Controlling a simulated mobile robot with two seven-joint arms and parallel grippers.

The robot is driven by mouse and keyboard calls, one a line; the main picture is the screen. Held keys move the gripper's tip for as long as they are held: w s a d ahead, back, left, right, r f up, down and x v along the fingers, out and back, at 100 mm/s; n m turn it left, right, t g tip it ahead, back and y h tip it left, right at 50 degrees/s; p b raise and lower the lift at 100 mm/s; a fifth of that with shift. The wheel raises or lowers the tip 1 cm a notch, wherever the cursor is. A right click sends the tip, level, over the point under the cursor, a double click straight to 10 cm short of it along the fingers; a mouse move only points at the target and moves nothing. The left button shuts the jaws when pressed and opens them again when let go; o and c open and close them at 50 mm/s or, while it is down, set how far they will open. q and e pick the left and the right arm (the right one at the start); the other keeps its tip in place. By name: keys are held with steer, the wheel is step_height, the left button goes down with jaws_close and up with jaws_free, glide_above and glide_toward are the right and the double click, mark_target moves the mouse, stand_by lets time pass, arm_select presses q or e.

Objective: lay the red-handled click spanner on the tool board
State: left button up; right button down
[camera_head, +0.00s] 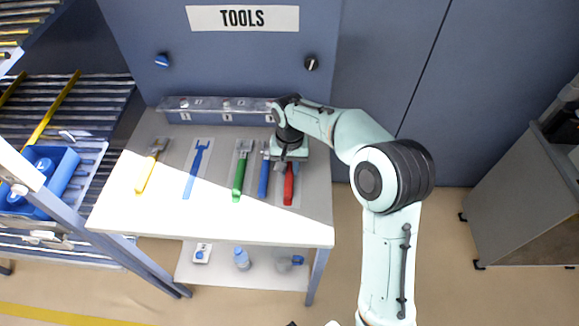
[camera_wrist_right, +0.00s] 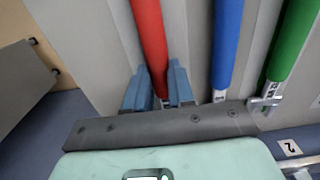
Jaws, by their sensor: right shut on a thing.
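The red-handled click spanner (camera_head: 288,187) is at the right end of the row of tools on the grey bench top. Its red handle (camera_wrist_right: 150,40) also shows in the right wrist view, running between the two blue fingers. My right gripper (camera_head: 285,165) is over the spanner's upper end and shut on it; the right wrist view shows the fingers (camera_wrist_right: 158,88) on either side of it. The spanner's head is hidden by the gripper. My left gripper is not in view.
To the left of the red spanner lie a blue-handled tool (camera_head: 263,178), a green one (camera_head: 239,178), a flat blue one (camera_head: 195,172) and a yellow one (camera_head: 148,173). A clear-fronted rail (camera_head: 215,107) runs along the back. A shelf below holds small items.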

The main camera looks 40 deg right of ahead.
mark_target(289, 169)
steer(key=shift+f, duration=0.15)
steer(key=c, duration=1)
jaws_free()
steer(key=shift+o, duration=0.2)
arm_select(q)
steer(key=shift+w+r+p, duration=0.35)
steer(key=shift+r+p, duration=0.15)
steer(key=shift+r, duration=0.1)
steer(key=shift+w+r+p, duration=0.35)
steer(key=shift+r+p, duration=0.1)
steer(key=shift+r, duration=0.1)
arm_select(e)
step_height(289, 169, up, 12)
steer(key=shift+r, duration=0.25)
